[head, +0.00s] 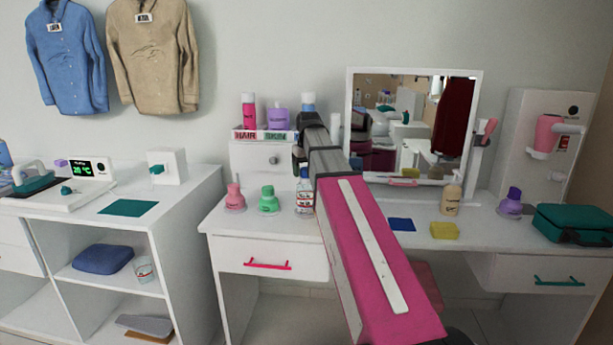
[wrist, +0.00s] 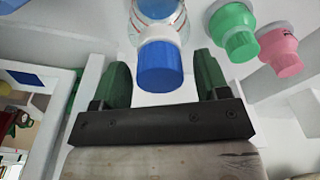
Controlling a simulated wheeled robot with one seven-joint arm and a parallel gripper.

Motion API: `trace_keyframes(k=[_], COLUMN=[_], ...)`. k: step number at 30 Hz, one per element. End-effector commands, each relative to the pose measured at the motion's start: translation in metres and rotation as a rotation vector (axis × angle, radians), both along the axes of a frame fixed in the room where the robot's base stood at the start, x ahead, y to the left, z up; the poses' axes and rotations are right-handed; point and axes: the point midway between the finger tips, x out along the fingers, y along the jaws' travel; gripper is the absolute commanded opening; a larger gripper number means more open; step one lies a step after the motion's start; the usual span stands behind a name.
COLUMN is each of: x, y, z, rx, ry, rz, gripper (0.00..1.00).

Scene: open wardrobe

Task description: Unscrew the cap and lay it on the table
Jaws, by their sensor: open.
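A clear bottle (head: 304,199) with a red-and-white label stands upright on the white table (head: 345,240), partly behind my arm. In the wrist view its blue cap (wrist: 160,68) sits on the white neck of the bottle (wrist: 160,10). My gripper (wrist: 163,62) is open, with one dark green finger on each side of the cap and a visible gap on both sides. The fingers do not appear to touch the cap. In the head view my arm hides most of my gripper, above the bottle.
A green bottle (head: 269,203) and a pink bottle (head: 235,197) stand just left of the clear bottle. A mirror (head: 350,110) stands behind my arm. A blue cloth (head: 403,224) and a yellow sponge (head: 444,231) lie to the right, with bare tabletop around them.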

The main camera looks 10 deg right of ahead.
Motion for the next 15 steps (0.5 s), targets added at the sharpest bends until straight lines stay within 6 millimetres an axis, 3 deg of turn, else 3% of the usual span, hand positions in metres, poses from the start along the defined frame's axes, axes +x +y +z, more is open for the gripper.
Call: trace_keyframes(k=[1,4,5,11,15], x=[0.0000,0.0000,0.0000,0.0001,0.0003], y=[0.0000,0.0001,0.0001,0.0000,0.0002], z=[0.0000,0.0000,0.0000,0.0000,0.0002], rx=[0.000,0.000,0.000,0.000,0.001], ry=[0.000,0.000,0.000,0.000,0.000], rz=[0.000,0.001,0.001,0.039,0.182], gripper=[0.58,0.26,0.20,0.16,0.16])
